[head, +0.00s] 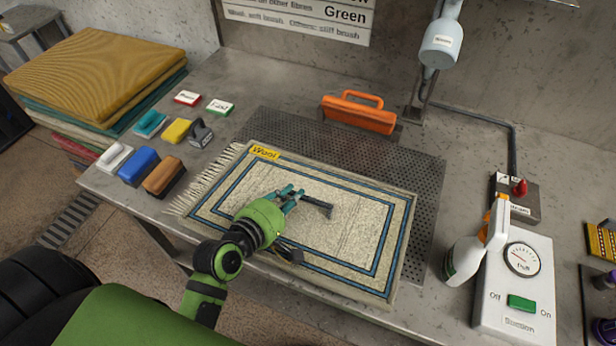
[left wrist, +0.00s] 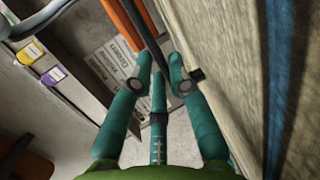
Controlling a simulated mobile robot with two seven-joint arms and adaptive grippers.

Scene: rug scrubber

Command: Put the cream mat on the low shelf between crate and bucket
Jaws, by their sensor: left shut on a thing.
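The cream mat (head: 300,225) has a dark blue border, a fringe on its left edge and a yellow label marked "Wool". It lies flat on the workbench, partly over a perforated dark plate. In the left wrist view the mat (left wrist: 232,70) fills the right side. My left gripper (head: 300,199) is low over the mat's middle, its teal fingers shut on a thin dark tool (head: 318,208). That tool also shows as a dark bar between the fingers in the left wrist view (left wrist: 150,45). My right gripper is out of view. I cannot identify the low shelf, crate or bucket.
An orange-handled tool (head: 358,113) stands behind the mat. Several brushes and blocks, including a blue one (head: 138,167), lie to the left, near a stack of mats (head: 95,65). A spray bottle (head: 468,255) and a white gauge box (head: 520,285) stand at right.

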